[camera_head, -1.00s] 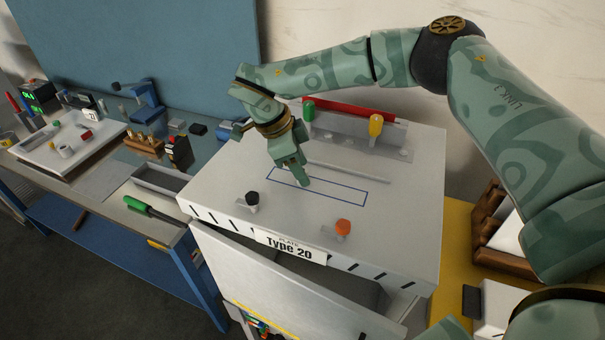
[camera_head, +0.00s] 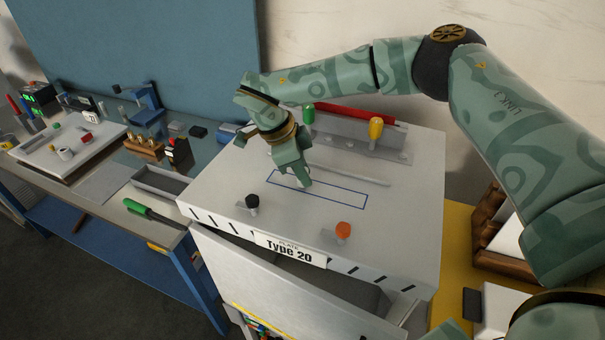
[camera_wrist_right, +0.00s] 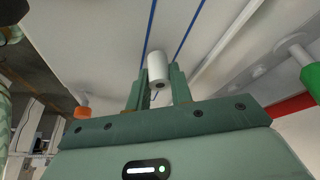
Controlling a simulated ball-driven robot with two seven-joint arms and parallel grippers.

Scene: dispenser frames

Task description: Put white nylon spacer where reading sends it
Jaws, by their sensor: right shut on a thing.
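The white nylon spacer (camera_wrist_right: 158,69) is a short white cylinder with a dark hole in its end. In the right wrist view it sits between the two fingers of my right gripper (camera_wrist_right: 157,84), which is shut on it. In the head view my right gripper (camera_head: 304,182) points down at the pale top of the dispenser frame (camera_head: 402,208), over the blue outlined rectangle (camera_head: 345,204). The spacer is hidden by the fingers there. I cannot tell whether it touches the surface. The frame's front label reads "Type 20" (camera_head: 290,250). My left gripper is not in view.
A black knob (camera_head: 252,201), an orange knob (camera_head: 343,230), a green knob (camera_head: 309,112) and a yellow knob (camera_head: 375,127) stand on the top. A white tray (camera_head: 95,155) with small parts and a grey bin (camera_head: 160,181) lie on the left bench.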

